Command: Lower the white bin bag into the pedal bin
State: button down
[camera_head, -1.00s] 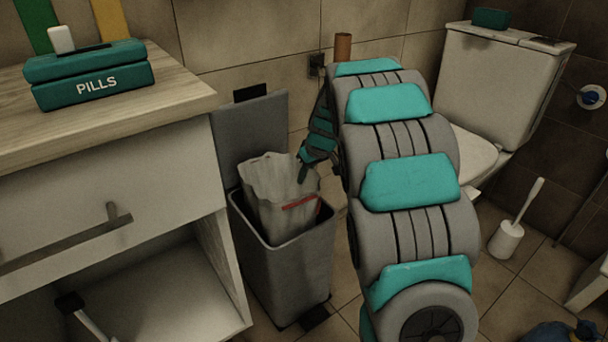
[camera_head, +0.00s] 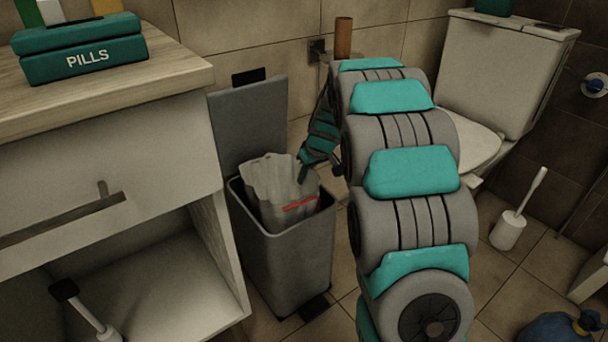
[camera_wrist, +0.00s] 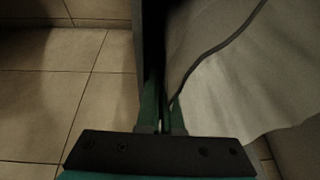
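The white bin bag (camera_head: 272,185), with a red band on its side, is partly inside the open grey pedal bin (camera_head: 285,265). Its upper part stands above the rim; its bottom is hidden by the bin walls. The bin's lid (camera_head: 247,128) is raised at the back. My gripper (camera_head: 303,172) is at the bag's upper right side, above the bin's right rim. In the wrist view the fingers (camera_wrist: 163,112) are close together at the edge of the pale bag (camera_wrist: 245,75), pinching it. The exact pinch point is dark.
A white cabinet (camera_head: 105,165) with a teal PILLS box (camera_head: 85,55) on top stands close to the bin's left. A toilet (camera_head: 490,85) and a toilet brush (camera_head: 510,225) are at the right. Tiled floor is clear between them.

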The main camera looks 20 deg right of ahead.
jog(key=shift+f+b, duration=0.35)
jog(key=shift+f, duration=0.6)
jog(key=c, duration=1)
grip_release()
jog(key=o, duration=0.3)
jog(key=shift+r, duration=0.15)
